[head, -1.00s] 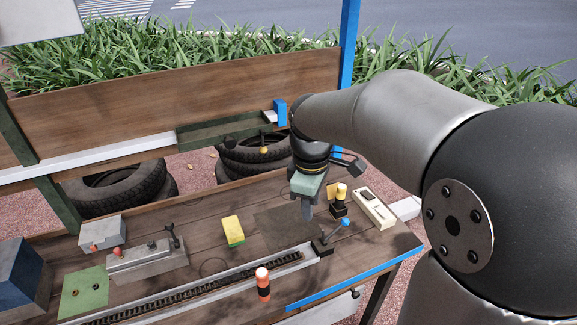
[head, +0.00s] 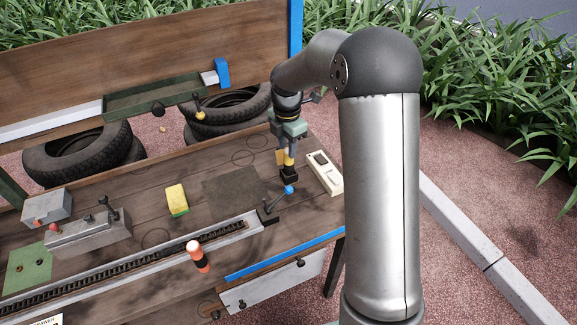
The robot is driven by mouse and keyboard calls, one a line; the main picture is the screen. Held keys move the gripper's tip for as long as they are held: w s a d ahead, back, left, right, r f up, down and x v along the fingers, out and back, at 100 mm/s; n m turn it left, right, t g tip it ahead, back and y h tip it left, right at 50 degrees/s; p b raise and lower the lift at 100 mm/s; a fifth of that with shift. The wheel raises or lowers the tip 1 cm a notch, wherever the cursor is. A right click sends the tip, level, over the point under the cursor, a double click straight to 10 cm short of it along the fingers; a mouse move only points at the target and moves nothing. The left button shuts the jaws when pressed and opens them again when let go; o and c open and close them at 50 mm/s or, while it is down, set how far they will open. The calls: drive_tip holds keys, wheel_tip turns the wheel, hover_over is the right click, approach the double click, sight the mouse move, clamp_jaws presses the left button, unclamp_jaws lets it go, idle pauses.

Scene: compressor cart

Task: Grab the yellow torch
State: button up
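The yellow torch (head: 289,161) stands upright near the right end of the workbench. Its yellow upper part shows above a black lower part or base (head: 289,176). My gripper (head: 287,152) points down directly over it, with its fingers at the yellow part and partly hiding it. The fingers are too small and overlapped here to tell whether they are closed on the torch or stand open around it.
A cream meter-like box (head: 325,174) lies just right of the torch. A blue-knobbed lever (head: 288,190) stands close in front. An orange-and-black cylinder (head: 198,257) and a yellow-green sponge (head: 177,200) are further left. The dark mat (head: 233,190) is clear.

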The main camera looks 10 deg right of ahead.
sight(289, 161)
drive_tip(key=shift+w+d+f+p, duration=0.15)
drive_tip(key=shift+f+p, duration=0.25)
drive_tip(key=shift+f, duration=1.4)
drive_tip(key=shift+d+f+p, duration=0.1)
drive_tip(key=shift+f+p, duration=0.3)
drive_tip(key=shift+f, duration=1.35)
clamp_jaws()
